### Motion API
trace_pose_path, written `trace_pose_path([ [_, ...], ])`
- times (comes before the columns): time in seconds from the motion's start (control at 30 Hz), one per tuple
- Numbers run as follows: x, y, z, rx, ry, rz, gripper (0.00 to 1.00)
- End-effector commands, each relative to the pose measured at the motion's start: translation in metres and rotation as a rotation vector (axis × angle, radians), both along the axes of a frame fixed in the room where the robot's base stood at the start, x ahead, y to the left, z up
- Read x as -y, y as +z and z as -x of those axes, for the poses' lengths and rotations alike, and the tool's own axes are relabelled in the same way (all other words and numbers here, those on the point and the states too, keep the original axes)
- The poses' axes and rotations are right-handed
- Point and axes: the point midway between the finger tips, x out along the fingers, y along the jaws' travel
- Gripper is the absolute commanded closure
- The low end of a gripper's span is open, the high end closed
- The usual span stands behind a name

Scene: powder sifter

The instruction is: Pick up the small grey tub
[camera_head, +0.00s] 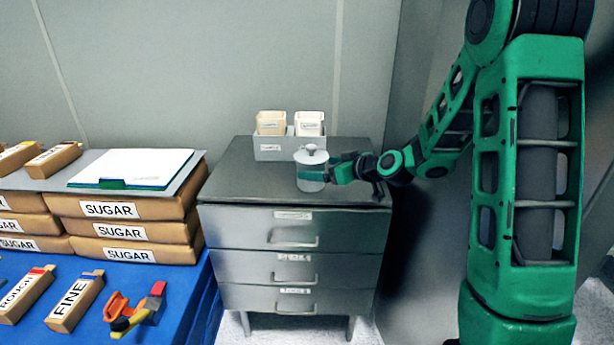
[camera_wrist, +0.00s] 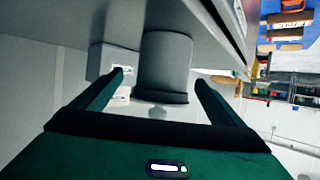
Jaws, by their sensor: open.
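The small grey tub (camera_head: 312,173) stands upright near the front right of the dark cabinet top, with a lid (camera_head: 311,155) and a round knob on it. My gripper (camera_head: 335,170) comes in low from the right at the tub's side. In the wrist view the picture is turned over, and the tub (camera_wrist: 165,62) shows between the two spread fingers of my gripper (camera_wrist: 160,78). The fingers are open and no grip on the tub shows. In the head view the tub hides part of the fingers.
A grey holder (camera_head: 268,149) with two small containers stands behind the tub on the cabinet (camera_head: 235,180). To the left, sugar packs (camera_head: 125,230) carry a clipboard (camera_head: 130,167). The cabinet top is clear left of the tub. A wall is behind.

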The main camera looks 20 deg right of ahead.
Motion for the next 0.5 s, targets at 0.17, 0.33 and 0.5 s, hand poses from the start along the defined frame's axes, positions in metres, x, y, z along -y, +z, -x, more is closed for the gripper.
trace_pose_path([
  [0.17, -0.01, -0.007, -0.012, -0.001, 0.003, 0.0, 0.07],
  [0.33, -0.021, -0.016, -0.032, -0.001, 0.002, 0.001, 0.07],
  [0.5, -0.024, -0.019, -0.039, -0.001, 0.0, 0.0, 0.07],
])
